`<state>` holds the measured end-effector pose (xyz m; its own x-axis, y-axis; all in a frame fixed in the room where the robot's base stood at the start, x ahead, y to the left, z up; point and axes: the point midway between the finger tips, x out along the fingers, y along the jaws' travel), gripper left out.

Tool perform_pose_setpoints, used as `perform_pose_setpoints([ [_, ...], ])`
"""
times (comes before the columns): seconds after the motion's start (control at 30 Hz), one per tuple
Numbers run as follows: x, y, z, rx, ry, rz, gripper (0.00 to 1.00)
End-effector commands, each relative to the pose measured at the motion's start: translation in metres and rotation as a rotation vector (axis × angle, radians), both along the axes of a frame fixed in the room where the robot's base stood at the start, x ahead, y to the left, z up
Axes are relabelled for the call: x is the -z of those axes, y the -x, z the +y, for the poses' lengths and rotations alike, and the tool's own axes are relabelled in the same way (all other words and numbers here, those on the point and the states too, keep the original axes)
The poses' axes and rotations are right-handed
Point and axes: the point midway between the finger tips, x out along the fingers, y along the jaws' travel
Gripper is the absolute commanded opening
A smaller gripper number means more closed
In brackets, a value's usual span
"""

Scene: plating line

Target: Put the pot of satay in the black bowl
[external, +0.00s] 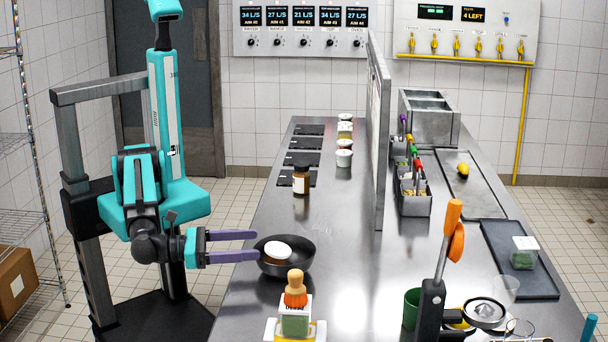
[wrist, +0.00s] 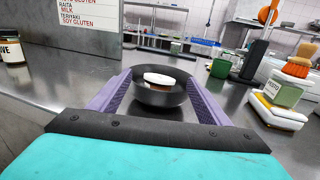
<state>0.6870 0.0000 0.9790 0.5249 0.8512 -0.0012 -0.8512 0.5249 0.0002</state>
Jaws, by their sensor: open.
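A black bowl (external: 306,262) stands on the steel counter's left side; it also shows in the wrist view (wrist: 160,98). A small brown pot with a white lid (external: 277,249) sits inside the bowl, looking upright or slightly tilted; its lid is clear in the wrist view (wrist: 159,78). I cannot read a label on it. My gripper (external: 256,244) is open, with its two purple fingers level at the bowl's left side. In the wrist view the pot and bowl appear between the fingers (wrist: 160,74), and no finger visibly holds the pot.
A dark jar (external: 301,180) stands farther back, with several white-lidded pots (external: 344,158) behind it. An upright panel (external: 380,130) divides the counter. Bare steel lies right of the bowl.

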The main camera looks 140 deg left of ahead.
Motion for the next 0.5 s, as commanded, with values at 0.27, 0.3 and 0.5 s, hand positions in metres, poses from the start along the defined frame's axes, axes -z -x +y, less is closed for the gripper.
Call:
perform_pose_setpoints([
  [0.27, 0.000, 0.019, -0.031, 0.002, -0.001, -0.001, 0.71],
  [0.3, 0.000, 0.021, -0.034, 0.000, -0.001, -0.001, 0.71],
  [0.5, -0.001, 0.027, -0.044, 0.000, -0.001, -0.001, 0.71],
])
